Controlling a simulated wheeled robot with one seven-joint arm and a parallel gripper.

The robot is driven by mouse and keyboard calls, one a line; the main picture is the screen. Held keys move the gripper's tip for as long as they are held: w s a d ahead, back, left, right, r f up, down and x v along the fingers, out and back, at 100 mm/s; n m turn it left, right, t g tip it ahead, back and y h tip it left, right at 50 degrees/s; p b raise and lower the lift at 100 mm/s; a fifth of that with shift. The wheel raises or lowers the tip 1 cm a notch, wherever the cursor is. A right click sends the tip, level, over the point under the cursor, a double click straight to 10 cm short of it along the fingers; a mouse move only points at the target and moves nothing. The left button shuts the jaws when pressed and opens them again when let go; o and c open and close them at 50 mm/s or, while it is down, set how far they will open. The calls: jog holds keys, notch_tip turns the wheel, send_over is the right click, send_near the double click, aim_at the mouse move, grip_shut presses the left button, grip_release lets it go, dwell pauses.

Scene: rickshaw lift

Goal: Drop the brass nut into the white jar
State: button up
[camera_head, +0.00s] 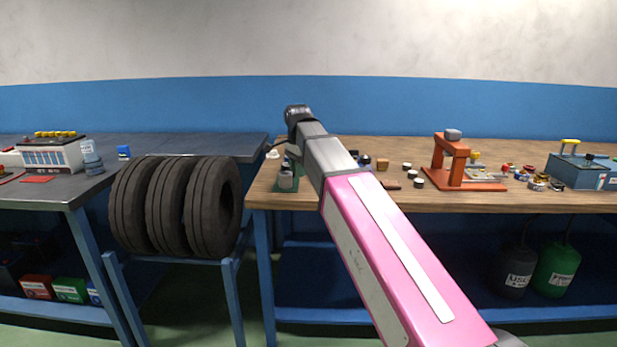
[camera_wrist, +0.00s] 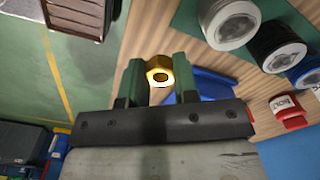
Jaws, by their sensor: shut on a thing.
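My gripper (camera_wrist: 159,66) shows in the wrist view with two green fingers shut on the brass nut (camera_wrist: 160,78). The nut is a gold hexagonal ring held between the fingertips, above the wooden table edge. The white jar (camera_wrist: 229,22) is up and to the right of the nut in the wrist view, on a green mat, apart from the gripper. Its round top faces the camera. In the head view, small jars (camera_head: 286,181) stand at the left end of the wooden table; my arm partly hides that area, and the nut cannot be made out there.
A black jar (camera_wrist: 277,47) and a blue jar (camera_wrist: 303,72) stand in line with the white jar. A red bolt-labelled thing (camera_wrist: 291,112) lies nearby. An orange press (camera_head: 455,165) stands further right on the wooden table (camera_head: 350,200). Tyres (camera_head: 175,205) stand left of it.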

jog(key=s+a+r, duration=0.4)
jog(key=a, duration=0.1)
dwell(0.4)
